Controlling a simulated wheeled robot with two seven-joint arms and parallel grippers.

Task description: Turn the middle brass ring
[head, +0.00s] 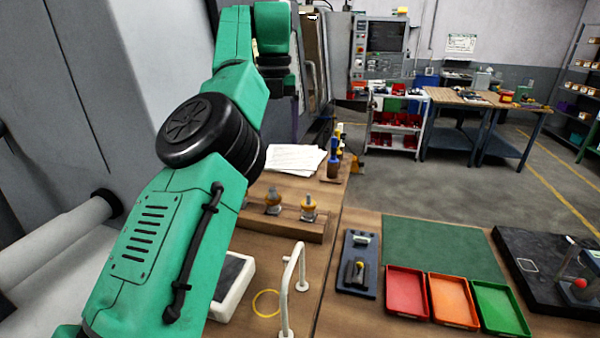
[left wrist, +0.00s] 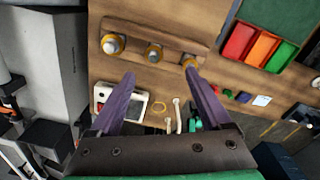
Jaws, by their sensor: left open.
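A wooden block (left wrist: 133,38) carries three brass rings in a row. The middle brass ring (left wrist: 153,54) sits between the left ring (left wrist: 113,44) and the right ring (left wrist: 190,62). In the head view the middle ring (head: 273,200) and right ring (head: 308,208) show on the block; my left arm hides the left one. My left gripper (left wrist: 160,74) is open and empty, its two purple fingers spread apart. In the left wrist view the middle ring shows beyond the gap between the fingertips, and no contact is visible. My right gripper is not in view.
A white-framed device (head: 231,288), a loose yellow ring (head: 265,303) and a white upright handle (head: 299,270) are on the bench in front of the block. Papers (head: 292,158) lie behind it. Red (head: 406,314), orange and green trays and a dark tool holder (head: 353,282) stand right.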

